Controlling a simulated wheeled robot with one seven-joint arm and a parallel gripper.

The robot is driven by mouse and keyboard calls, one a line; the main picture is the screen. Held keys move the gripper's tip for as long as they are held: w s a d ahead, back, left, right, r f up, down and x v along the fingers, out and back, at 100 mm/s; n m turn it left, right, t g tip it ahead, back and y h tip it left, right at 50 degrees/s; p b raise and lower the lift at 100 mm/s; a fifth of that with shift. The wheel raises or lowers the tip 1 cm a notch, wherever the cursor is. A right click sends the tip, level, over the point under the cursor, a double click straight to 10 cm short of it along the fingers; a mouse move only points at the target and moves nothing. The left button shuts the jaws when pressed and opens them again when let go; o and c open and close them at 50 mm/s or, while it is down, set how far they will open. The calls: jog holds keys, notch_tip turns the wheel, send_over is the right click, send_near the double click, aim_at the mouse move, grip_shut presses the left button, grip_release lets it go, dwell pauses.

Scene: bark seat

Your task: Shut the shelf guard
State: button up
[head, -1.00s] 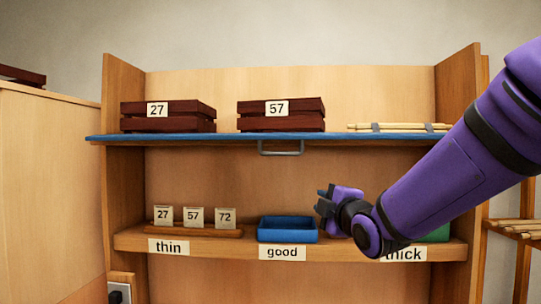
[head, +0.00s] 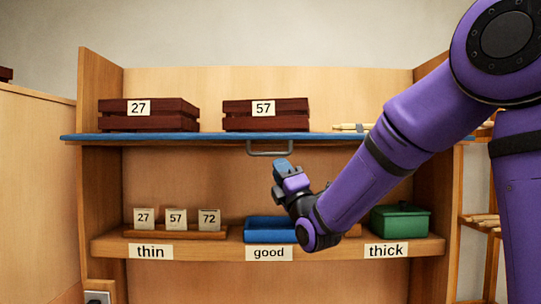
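The shelf guard appears to be the long blue panel (head: 190,138), seen edge-on and lying level across the unit at the upper shelf. A grey bar handle (head: 270,153) hangs from its front edge near the middle. My gripper (head: 281,167) is raised just below and slightly right of the handle, pointing up. A gap seems to show between them, but depth is hard to judge. The fingers overlap in this view, so their opening is unclear. The lower shelf front is uncovered.
Two dark wooden crates (head: 148,115) (head: 265,115) and light sticks (head: 350,127) are on the upper level. Below stand a rack of numbered cards (head: 175,232), a blue tray (head: 268,232) behind my wrist, and a green lidded box (head: 400,221). Wooden side walls (head: 101,160) bound the unit.

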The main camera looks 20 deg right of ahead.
aim_at(271, 154)
jog(key=shift+x, duration=3.2)
grip_shut()
